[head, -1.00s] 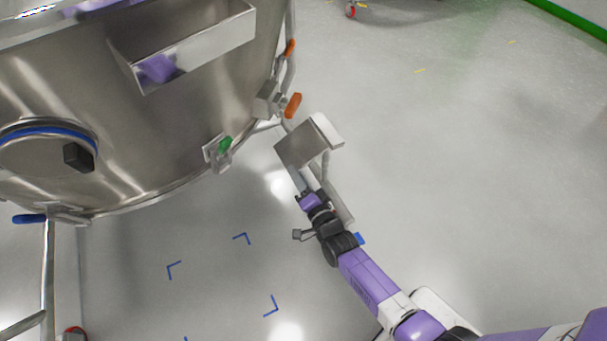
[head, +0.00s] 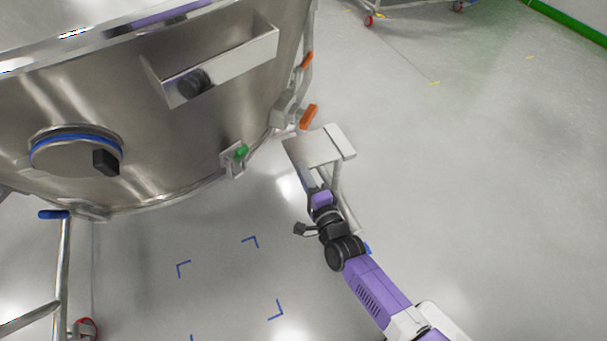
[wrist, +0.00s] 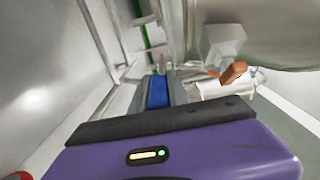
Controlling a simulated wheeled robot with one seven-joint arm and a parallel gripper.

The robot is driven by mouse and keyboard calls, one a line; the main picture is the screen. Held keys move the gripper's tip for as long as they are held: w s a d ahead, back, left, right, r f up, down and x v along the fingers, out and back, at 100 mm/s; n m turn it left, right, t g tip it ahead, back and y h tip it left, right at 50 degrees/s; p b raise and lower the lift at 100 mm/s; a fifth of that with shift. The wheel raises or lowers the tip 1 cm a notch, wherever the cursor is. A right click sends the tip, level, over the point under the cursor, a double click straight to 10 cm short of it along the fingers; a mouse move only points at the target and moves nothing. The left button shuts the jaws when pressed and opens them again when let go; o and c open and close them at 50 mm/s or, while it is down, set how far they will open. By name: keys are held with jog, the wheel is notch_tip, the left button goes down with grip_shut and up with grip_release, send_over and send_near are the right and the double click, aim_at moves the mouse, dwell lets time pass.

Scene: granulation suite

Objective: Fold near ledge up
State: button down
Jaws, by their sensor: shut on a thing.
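The near ledge (head: 312,148) is a flat metal panel at the top of a slim stand, just right of the big steel vessel in the head view. It lies nearly level beside a narrower pale top part (head: 342,141). My gripper (head: 308,183) is at the panel's lower edge, coming from below right, and is shut on it. The exact grip is too small to see. In the wrist view, my purple gripper body fills the bottom and a blue finger pad (wrist: 157,91) shows ahead; the jaws' contact is hidden.
The steel vessel (head: 150,130) fills the upper left, with an open box (head: 225,68) on its side. Orange handles (head: 308,117) and a green-handled valve (head: 239,152) are close to the ledge. Open floor (head: 470,200) lies to the right.

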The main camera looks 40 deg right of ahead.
jog(key=shift+r, duration=0.1)
jog(key=c, duration=1.3)
grip_release()
jog(key=shift+s, duration=0.1)
jog(key=p+v, duration=0.2)
jog(key=v, duration=0.5)
jog(key=shift+s+a, duration=0.1)
jog(key=shift+s, duration=0.25)
jog(key=shift+s, duration=0.1)
